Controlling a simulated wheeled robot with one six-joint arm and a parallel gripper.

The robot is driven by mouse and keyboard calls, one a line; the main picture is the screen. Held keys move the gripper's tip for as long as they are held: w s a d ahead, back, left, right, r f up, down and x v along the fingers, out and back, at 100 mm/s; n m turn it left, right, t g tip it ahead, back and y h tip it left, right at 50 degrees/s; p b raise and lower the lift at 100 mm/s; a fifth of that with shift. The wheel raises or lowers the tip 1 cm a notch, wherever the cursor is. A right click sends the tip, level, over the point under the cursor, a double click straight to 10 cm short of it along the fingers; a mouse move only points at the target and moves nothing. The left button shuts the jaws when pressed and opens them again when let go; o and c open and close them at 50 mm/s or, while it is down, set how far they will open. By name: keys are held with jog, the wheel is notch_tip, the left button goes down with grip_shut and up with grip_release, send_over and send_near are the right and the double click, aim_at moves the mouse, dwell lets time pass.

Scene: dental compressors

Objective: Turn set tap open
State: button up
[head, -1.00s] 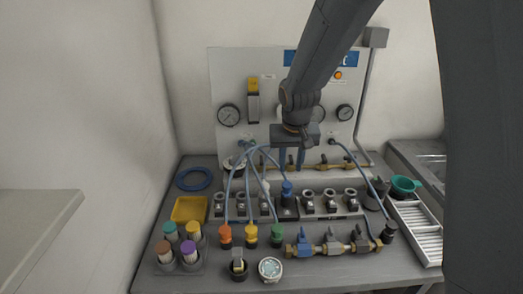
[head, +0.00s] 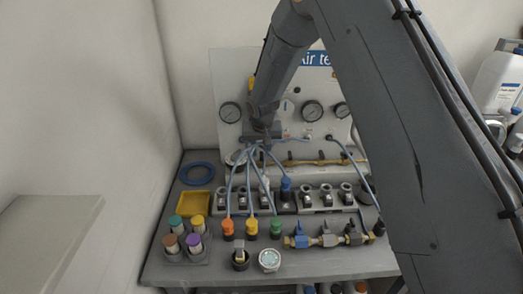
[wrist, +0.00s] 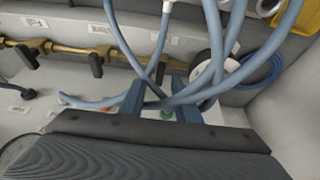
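My gripper (head: 260,146) is in front of the panel, left of its middle, above the bundle of blue hoses. In the wrist view its two blue fingers (wrist: 160,104) stand apart, with blue hoses crossing over and near them. No tap is clearly held between them. A brass rail (head: 322,162) with dark tap handles runs low along the panel, right of my gripper. In the wrist view the rail (wrist: 68,48) and its dark handles (wrist: 96,64) lie left of the fingers. I cannot tell which tap is the set tap; labels are unreadable.
Blue hoses (head: 232,185) loop down to orange, yellow and green fittings. A brass manifold (head: 313,241) with a blue-handled tap stands at the front. A yellow tray (head: 194,204) and blue coil (head: 197,174) lie left. Gauges (head: 312,110) are on the panel. My arm hides the bench's right side.

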jog(key=shift+w+f, duration=0.25)
jog(key=shift+f, duration=0.4)
jog(key=shift+c, duration=0.2)
grip_shut()
